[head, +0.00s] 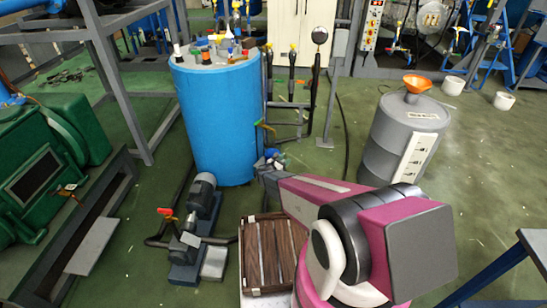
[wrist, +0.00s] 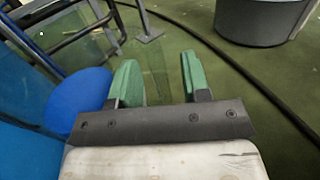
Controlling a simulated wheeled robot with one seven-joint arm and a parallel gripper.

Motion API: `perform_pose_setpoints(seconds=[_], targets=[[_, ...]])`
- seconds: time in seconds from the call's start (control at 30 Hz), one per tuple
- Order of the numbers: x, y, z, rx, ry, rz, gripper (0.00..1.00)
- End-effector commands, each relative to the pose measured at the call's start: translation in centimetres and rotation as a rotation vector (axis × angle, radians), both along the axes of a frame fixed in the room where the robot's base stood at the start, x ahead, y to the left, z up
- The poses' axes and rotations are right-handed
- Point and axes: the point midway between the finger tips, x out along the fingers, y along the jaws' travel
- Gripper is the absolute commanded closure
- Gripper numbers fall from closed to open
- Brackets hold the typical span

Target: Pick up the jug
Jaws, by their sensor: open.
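I cannot make out a clear jug in either view. Several small bottles and containers (head: 222,50) stand crowded on top of a blue drum (head: 215,125) in the head view, too small to tell apart. My gripper (wrist: 160,78) is open, its two green fingers apart with only floor seen between them. A smooth, rounded blue object (wrist: 78,103) lies just left of the left finger in the wrist view; I cannot tell what it is. In the head view my arm reaches toward the foot of the blue drum, and its end is small and partly unclear.
A grey drum (head: 405,135) with an orange funnel (head: 417,83) stands to the right. A pump (head: 197,215) and a slatted wooden crate (head: 268,255) stand near my arm. A black hose (wrist: 225,55) crosses the green floor. Green machinery (head: 50,150) fills the left.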

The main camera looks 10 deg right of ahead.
Motion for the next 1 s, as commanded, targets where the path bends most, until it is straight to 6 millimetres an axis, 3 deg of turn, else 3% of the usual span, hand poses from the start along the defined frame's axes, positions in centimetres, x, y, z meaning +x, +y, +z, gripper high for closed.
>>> perform_pose_setpoints(seconds=[0.27,0.4,1.0], targets=[[0.34,-0.44,-0.01,0.001,0.001,0.001,0.57],[0.32,-0.45,-0.01,0.001,0.001,0.001,1.0],[0.29,-0.43,-0.03,0.001,0.001,0.001,1.0]])
